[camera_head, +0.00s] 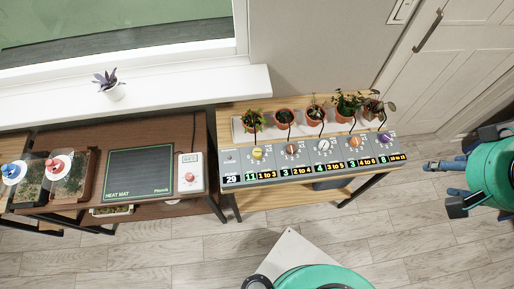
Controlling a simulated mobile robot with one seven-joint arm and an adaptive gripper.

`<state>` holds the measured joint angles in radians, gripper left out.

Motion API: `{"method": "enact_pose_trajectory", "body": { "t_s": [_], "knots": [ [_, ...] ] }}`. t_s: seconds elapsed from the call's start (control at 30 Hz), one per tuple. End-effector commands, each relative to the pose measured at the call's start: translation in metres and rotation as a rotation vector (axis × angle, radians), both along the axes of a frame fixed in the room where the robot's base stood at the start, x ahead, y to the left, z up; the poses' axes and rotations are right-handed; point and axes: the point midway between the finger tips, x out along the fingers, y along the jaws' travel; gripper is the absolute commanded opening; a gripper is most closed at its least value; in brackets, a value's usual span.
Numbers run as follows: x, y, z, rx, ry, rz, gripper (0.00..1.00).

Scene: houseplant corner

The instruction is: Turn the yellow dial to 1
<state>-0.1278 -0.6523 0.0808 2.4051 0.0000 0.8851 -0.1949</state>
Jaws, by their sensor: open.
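The yellow dial (257,153) is the leftmost knob on a grey control panel (305,166) on the wooden table at the centre right. The display below it (250,177) seems to read 11, with "1 to 3" beside it. The direction of the dial's pointer is too small to tell. My gripper (438,178) is at the far right, open and empty, well to the right of the panel and apart from it.
Several other dials sit right of the yellow one, including a white dial (324,145) and a purple dial (385,138). Potted plants such as this one (252,121) stand behind them. A heat mat (139,172) and its controller (190,172) lie left. Floor in front is open.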

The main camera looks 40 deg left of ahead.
Motion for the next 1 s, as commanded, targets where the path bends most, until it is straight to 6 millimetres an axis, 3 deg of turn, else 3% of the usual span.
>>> {"method": "enact_pose_trajectory", "body": {
  "t_s": [0.2,0.5,0.77,1.0],
  "knots": [
    [0.035,0.059,-0.008,-0.091,0.062,0.33,0.47],
    [0.064,0.154,-0.037,-0.209,0.124,0.795,0.47],
    [0.065,0.245,-0.077,-0.303,0.168,1.204,0.47],
    [0.043,0.327,-0.125,-0.382,0.199,1.582,0.47]
  ]
}}
